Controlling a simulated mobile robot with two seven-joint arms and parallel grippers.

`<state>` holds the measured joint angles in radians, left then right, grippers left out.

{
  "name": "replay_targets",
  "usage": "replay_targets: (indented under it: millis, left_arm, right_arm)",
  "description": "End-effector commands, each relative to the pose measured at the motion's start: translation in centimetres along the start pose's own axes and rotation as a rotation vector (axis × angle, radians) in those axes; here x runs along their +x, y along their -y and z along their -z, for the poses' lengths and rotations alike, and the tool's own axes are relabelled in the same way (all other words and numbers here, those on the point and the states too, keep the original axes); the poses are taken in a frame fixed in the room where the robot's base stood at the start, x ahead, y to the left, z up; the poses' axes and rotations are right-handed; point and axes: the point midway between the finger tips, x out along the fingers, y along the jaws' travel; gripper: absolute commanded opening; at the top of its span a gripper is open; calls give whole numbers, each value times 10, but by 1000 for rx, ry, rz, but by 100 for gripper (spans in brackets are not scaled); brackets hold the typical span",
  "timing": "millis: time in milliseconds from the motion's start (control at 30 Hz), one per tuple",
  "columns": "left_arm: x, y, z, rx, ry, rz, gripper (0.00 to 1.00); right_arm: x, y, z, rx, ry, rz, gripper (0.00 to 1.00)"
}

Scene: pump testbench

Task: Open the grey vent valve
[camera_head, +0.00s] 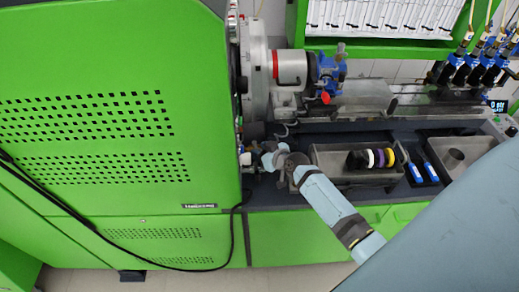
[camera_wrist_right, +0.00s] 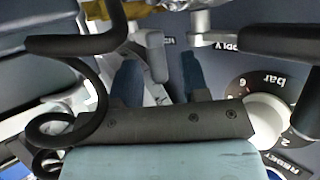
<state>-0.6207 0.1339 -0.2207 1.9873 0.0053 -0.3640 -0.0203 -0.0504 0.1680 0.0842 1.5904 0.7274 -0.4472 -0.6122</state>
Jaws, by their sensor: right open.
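My right gripper (camera_head: 264,153) reaches in from the lower right in the head view, to the narrow gap beside the green cabinet's right edge. In the right wrist view the right gripper (camera_wrist_right: 158,85) has its two dark fingers apart. A grey lever-like part (camera_wrist_right: 155,55) stands between the fingers, nearer the left one; it looks like the grey vent valve's handle, but I cannot tell whether the fingers touch it. The valve body is mostly hidden behind the gripper. In the head view the valve cannot be made out clearly. My left gripper is not in view.
A round gauge marked bar (camera_wrist_right: 265,105) lies right of the gripper in the wrist view. Black hoses (camera_wrist_right: 80,42) curve close on the left, and a dark pipe (camera_wrist_right: 280,42) is upper right. The green cabinet (camera_head: 120,110) walls off the left. A grey tray (camera_head: 340,175) holds coloured rings.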

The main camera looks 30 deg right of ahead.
Motion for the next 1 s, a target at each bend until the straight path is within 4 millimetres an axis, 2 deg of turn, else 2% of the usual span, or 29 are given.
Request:
replay_targets:
  millis: [133, 367, 400, 567, 600, 1000]
  left_arm:
    - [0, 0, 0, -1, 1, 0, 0]
    - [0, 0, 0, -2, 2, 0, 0]
    - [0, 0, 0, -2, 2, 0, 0]
    - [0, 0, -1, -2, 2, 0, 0]
    - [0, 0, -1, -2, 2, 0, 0]
    - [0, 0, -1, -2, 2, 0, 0]
  right_arm:
    - [8, 0, 0, 1, 0, 0, 42]
    - [8, 0, 0, 0, 0, 0, 42]
    - [8, 0, 0, 0, 0, 0, 39]
    - [8, 0, 0, 0, 0, 0, 3]
    - [8, 0, 0, 1, 0, 0, 0]
    - [8, 1, 0, 1, 1, 2, 0]
